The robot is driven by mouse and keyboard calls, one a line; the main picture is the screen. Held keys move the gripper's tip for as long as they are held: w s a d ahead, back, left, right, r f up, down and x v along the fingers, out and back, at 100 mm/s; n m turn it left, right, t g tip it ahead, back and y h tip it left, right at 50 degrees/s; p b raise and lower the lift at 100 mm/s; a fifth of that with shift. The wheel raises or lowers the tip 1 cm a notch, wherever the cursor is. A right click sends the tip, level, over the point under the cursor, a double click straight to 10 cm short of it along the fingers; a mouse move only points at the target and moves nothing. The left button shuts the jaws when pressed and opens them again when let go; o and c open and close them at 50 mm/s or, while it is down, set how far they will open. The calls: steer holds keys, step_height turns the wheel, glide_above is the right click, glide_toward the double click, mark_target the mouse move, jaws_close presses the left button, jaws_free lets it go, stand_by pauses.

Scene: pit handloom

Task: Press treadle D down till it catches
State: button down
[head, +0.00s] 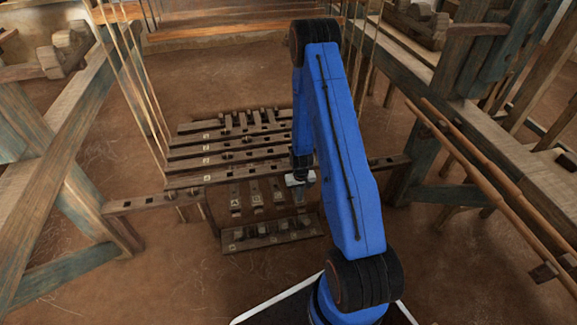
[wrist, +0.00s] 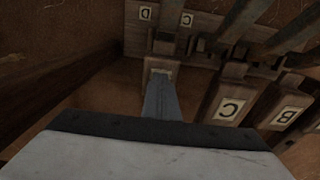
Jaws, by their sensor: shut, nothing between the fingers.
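My gripper (head: 300,180) is shut and empty, pointing down over the right end of the treadle row in the head view. In the wrist view the closed fingers (wrist: 159,88) reach onto the end of a treadle (wrist: 149,72) and partly cover its label. By its place beside C this is treadle D. It looks lower than treadle C (wrist: 230,108) and treadle B (wrist: 286,117). The catch board (wrist: 166,36) with plates D and C lies close by its end. I cannot tell whether the treadle is caught, or whether the fingertips press on it.
The low catch board (head: 270,232) stands in front of the treadles. Dark slotted bars (head: 225,153) lie above and behind them. A loom post (head: 95,200) rises at left, and slanting poles (head: 490,165) stand at right. The earth floor in front left is clear.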

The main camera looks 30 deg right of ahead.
steer(key=shift+f, duration=2.45)
steer(key=shift+r, duration=0.1)
steer(key=shift+r, duration=2.4)
